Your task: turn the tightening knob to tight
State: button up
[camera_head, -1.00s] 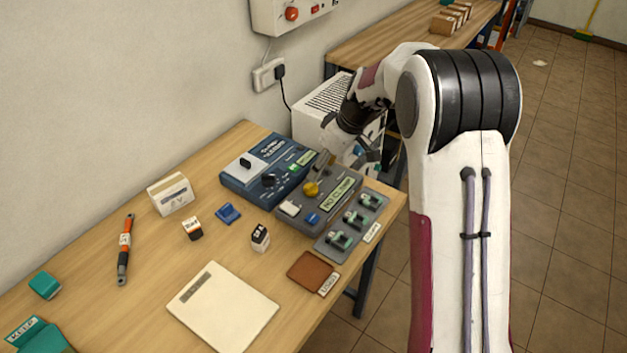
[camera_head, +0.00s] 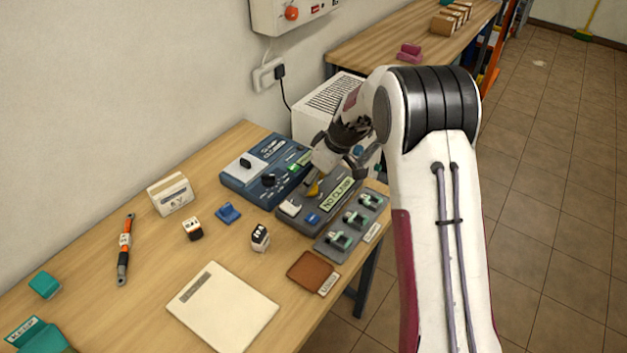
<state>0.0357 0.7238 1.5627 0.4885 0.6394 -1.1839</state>
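A yellow knob (camera_head: 313,189) sits on the dark grey device (camera_head: 290,222), whose green display (camera_head: 338,194) seems to read "NO CLAMP". My gripper (camera_head: 318,176) is pointed down at this knob from above and behind. Its fingers cover most of the knob, so only a small yellow part shows. I cannot tell whether the fingers touch the knob or how far apart they are. The same device carries a white switch (camera_head: 290,207) and a blue button (camera_head: 312,219).
A blue device (camera_head: 236,181) with a black dial stands left of the grey one. A panel of green-handled clips (camera_head: 338,241) lies in front. A small black-and-white block (camera_head: 260,237), brown pad (camera_head: 313,271) and cream board (camera_head: 222,307) lie nearer.

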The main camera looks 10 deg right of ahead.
jog(key=shift+w+a+f, duration=0.1)
jog(key=shift+f, duration=0.2)
jog(key=c, duration=1.1)
